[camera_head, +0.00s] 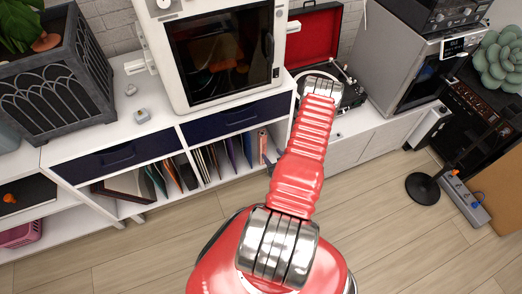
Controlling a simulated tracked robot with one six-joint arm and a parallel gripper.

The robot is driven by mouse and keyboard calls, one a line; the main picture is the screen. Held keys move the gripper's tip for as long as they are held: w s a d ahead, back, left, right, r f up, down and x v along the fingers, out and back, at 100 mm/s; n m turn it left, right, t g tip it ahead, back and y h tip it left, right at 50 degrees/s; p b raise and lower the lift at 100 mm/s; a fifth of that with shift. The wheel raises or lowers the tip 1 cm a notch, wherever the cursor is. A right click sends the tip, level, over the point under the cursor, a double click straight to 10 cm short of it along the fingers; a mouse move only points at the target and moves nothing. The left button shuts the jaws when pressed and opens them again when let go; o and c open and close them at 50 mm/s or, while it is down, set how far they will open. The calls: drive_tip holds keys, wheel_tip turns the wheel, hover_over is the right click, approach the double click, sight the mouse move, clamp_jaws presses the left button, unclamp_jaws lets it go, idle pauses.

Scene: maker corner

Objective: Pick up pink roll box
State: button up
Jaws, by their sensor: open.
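I cannot clearly make out a pink roll box. A pink, basket-like container (21,235) with holes in its side sits on the low shelf at the far left, partly cut off by the picture's edge. A small pinkish upright item (262,139) stands among the files in the open shelf bay, just left of my arm; it is too small to identify. My red arm reaches up the middle of the picture toward the record player. My gripper is not visible; the arm's far end hides what lies behind it.
A white cabinet (160,129) with dark blue drawers carries a planter (62,80), a white-framed machine (182,85) and an open red-lidded record player (316,38). A black stand base (422,188) and a power strip (466,203) are at right. The wooden floor (400,238) has free room.

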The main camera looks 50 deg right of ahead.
sight(263, 145)
drive_tip(key=x, duration=0.8)
drive_tip(key=shift+w, duration=0.15)
drive_tip(key=shift+x, duration=2.65)
drive_tip(key=shift+w+r, duration=0.15)
clamp_jaws()
